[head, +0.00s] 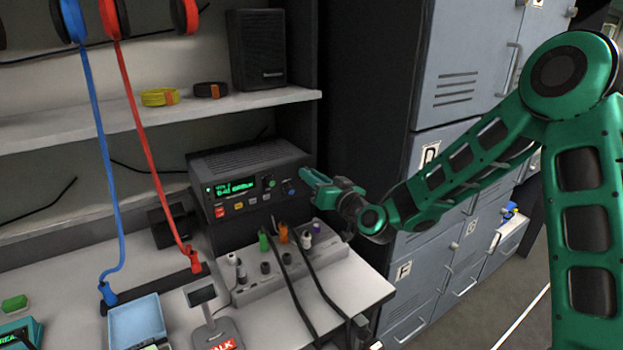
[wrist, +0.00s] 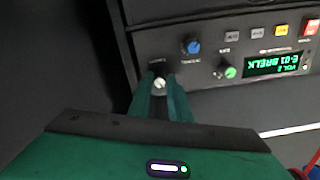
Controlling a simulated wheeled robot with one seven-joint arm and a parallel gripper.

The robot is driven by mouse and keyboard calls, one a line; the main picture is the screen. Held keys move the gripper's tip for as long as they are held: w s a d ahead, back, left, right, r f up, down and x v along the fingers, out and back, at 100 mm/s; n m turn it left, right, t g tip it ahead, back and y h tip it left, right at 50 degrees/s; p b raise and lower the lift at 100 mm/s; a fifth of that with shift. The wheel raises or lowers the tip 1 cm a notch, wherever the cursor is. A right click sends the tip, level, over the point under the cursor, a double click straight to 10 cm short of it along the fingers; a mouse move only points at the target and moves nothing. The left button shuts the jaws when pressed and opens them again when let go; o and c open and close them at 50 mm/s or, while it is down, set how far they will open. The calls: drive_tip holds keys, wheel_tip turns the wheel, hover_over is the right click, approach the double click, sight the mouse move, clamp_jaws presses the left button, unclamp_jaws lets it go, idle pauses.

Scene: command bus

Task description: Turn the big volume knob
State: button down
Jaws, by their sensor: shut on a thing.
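The dark radio unit (head: 238,162) stands on the bench under the shelf, with a green-lit display (head: 237,187) on its front. In the wrist view its panel appears upside down, with a blue knob (wrist: 192,46) and a green-tipped knob (wrist: 229,72). My green gripper (head: 308,178) is at the right end of the panel. In the wrist view my gripper (wrist: 160,86) has its fingers on either side of a pale-tipped knob (wrist: 159,82), shut on it. The fingers hide much of this knob. Its label is too blurred to read.
A grey box (head: 270,285) with coloured plugs and black cables sits in front of the radio. A black speaker (head: 257,50) stands on the shelf (head: 215,115) above. Grey lockers (head: 445,190) stand to the right, behind my arm. A blue tray (head: 137,322) is at front left.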

drive_tip(key=m, duration=0.6)
drive_tip(key=shift+d+f, duration=0.1)
drive_tip(key=shift+d, duration=0.05)
idle(0.6)
drive_tip(key=c, duration=1.7)
unclamp_jaws()
drive_tip(key=shift+c, duration=0.2)
drive_tip(key=shift+o, duration=0.5)
drive_tip(key=v, duration=1)
drive_tip(key=shift+s+d, duration=0.25)
drive_tip(key=shift+s, duration=0.05)
